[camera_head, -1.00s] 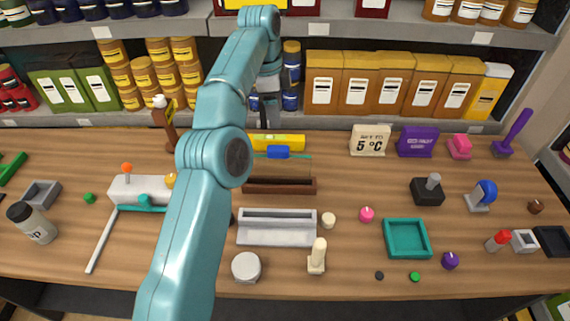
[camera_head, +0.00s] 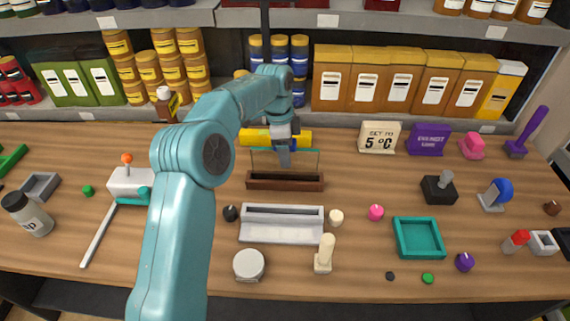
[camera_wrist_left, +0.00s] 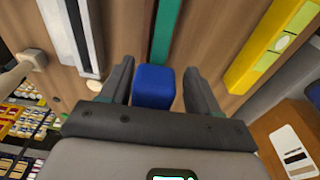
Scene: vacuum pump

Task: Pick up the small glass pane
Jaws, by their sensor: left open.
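The small glass pane (camera_head: 262,162) is clear with a teal top edge, and stands upright in a dark brown slotted holder (camera_head: 260,182). In the left wrist view its teal edge (camera_wrist_left: 162,35) runs up from a blue block (camera_wrist_left: 153,84) at the pane's top. My left gripper (camera_head: 284,158) is over the pane's top edge and covers part of it in the head view. In the wrist view the left gripper (camera_wrist_left: 157,82) is open, with one finger on each side of the blue block and gaps visible. My right gripper is not in view.
A yellow cylinder or bar (camera_head: 252,136) lies behind the pane. A grey trough (camera_head: 282,235) is in front of the holder, with a cream peg (camera_head: 325,250) near it. A teal tray (camera_head: 419,254) is to the right. Shelves with boxes and jars close off the back.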

